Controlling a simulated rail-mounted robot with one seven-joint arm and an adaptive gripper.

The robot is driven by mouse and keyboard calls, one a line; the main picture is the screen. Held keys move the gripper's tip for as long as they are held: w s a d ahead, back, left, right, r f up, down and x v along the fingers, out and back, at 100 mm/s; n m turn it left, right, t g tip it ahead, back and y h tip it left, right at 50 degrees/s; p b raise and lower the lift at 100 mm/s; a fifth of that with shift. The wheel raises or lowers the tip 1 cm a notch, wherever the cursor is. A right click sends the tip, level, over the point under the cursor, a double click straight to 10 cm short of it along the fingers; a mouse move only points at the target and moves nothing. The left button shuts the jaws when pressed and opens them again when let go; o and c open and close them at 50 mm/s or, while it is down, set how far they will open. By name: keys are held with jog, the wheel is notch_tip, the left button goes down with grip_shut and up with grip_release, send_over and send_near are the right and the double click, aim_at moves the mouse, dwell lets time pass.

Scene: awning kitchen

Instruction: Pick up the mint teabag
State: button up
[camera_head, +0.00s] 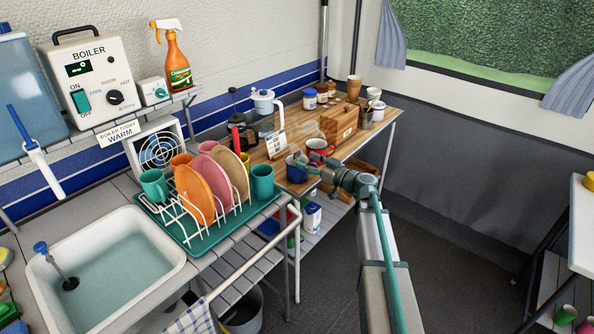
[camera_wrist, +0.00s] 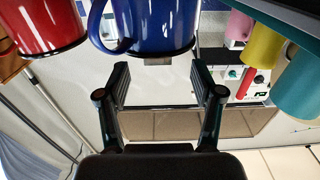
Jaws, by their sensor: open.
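I cannot make out a mint teabag in either view. A wooden box (camera_head: 338,124) stands on the wooden counter top (camera_head: 291,136); its contents are too small to tell. My gripper (camera_head: 318,167) is at the counter's front edge, close to a blue mug (camera_head: 296,173) and a red mug (camera_head: 319,146). In the wrist view my gripper (camera_wrist: 160,82) has its two fingers wide apart with nothing held between them. The blue mug (camera_wrist: 150,27) is just beyond the fingertips, and the red mug (camera_wrist: 40,25) is at the upper left.
A dish rack (camera_head: 215,215) with plates and cups stands left of my gripper, beside the sink (camera_head: 110,270). A white pot (camera_head: 263,101), a red press pot (camera_head: 239,133) and a small card (camera_head: 276,146) stand behind the mugs. Jars (camera_head: 310,98) and cups crowd the counter's far end.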

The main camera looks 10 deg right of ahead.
aim_at(298, 155)
jog(key=shift+p+x, duration=0.95)
jog(key=shift+x, duration=1.8)
jog(key=shift+w+d+r, duration=0.1)
jog(key=shift+d, duration=0.05)
jog(key=c, duration=0.9)
jog(key=shift+r, duration=0.1)
